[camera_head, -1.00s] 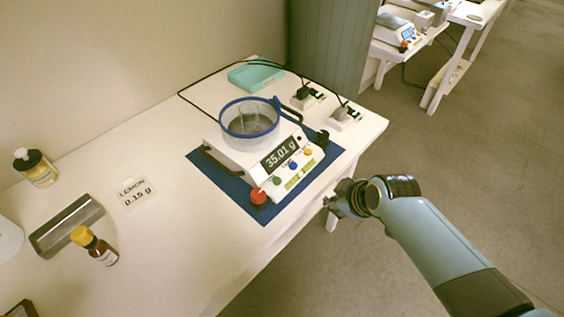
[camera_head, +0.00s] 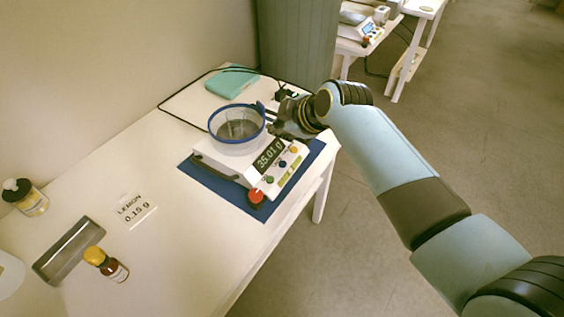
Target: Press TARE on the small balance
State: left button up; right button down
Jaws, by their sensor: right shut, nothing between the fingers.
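The small balance (camera_head: 222,162) is a white box on a blue mat (camera_head: 203,185). Its display (camera_head: 269,155) reads about 35.01, the right end partly covered by my gripper. Its front panel carries a red knob (camera_head: 256,196), a green button (camera_head: 270,179), a blue button (camera_head: 283,163) and an orange button (camera_head: 294,150); I cannot read which is TARE. A clear cup with a blue rim (camera_head: 237,124) stands on top. My right gripper (camera_head: 277,127) is shut and empty, over the balance's back right corner, beside the cup. My left gripper is not in view.
A label card reading LEMON 0.15 g (camera_head: 136,210), a grey tray (camera_head: 68,250), a yellow-capped brown bottle (camera_head: 107,265) and a black-capped bottle (camera_head: 27,198) are on the left. A teal cloth-like item (camera_head: 232,83) and black cable lie behind. Another bench stands at top right.

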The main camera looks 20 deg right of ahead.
jog(key=shift+f, duration=0.1)
jog(key=b, duration=0.8)
send_over(281, 165)
notch_tip(281, 165, down, 7)
jog(key=shift+f, duration=0.2)
jog(key=shift+w+f, duration=0.1)
jog(key=shift+f, duration=0.55)
jog(key=shift+f, duration=0.1)
jog(key=shift+f+b, duration=0.3)
jog(key=shift+f, duration=0.4)
dwell(0.7)
jog(key=shift+r, duration=0.1)
jog(key=shift+r+p, duration=0.7)
jog(key=shift+r, duration=0.05)
